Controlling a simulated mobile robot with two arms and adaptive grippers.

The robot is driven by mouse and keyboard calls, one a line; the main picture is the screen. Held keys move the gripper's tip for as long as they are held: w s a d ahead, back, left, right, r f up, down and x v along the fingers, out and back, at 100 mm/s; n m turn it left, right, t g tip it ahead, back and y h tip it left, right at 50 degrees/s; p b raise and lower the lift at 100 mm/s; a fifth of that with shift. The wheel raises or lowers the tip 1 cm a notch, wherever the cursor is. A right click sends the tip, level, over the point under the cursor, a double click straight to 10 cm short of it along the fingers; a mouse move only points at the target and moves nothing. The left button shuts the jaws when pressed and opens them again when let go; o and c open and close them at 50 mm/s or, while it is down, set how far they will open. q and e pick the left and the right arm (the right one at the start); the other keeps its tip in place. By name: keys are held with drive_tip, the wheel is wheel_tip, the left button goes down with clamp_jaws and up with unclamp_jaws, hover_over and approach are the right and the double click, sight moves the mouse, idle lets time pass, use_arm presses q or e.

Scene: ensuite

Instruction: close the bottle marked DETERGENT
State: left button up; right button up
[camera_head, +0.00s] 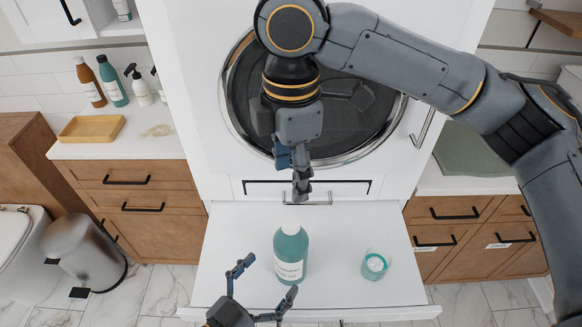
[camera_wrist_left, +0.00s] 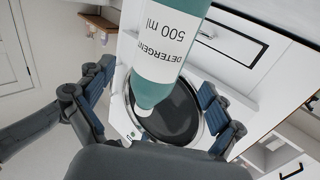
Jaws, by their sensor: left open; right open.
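The teal bottle marked DETERGENT (camera_head: 290,252) stands upright on a white pulled-out shelf (camera_head: 235,250) below the round appliance door. Its top is white; I cannot tell whether that is a cap or a bare neck. My left gripper (camera_head: 265,278) is open in front of the bottle, its fingers apart and not closed on it. In the left wrist view the bottle (camera_wrist_left: 160,60) appears upside down between the spread fingers. My right gripper (camera_head: 300,188) points down above and slightly behind the bottle top; it is open and holds nothing visible.
A small clear cup with teal contents (camera_head: 375,265) stands on the shelf to the bottle's right. The left counter holds a wooden tray (camera_head: 92,128) and several bottles. A bin (camera_head: 84,250) stands at the left. The shelf is otherwise clear.

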use_arm(q)
drive_tip(key=v, duration=0.5)
drive_tip(key=shift+s+a, duration=0.1)
idle(0.4)
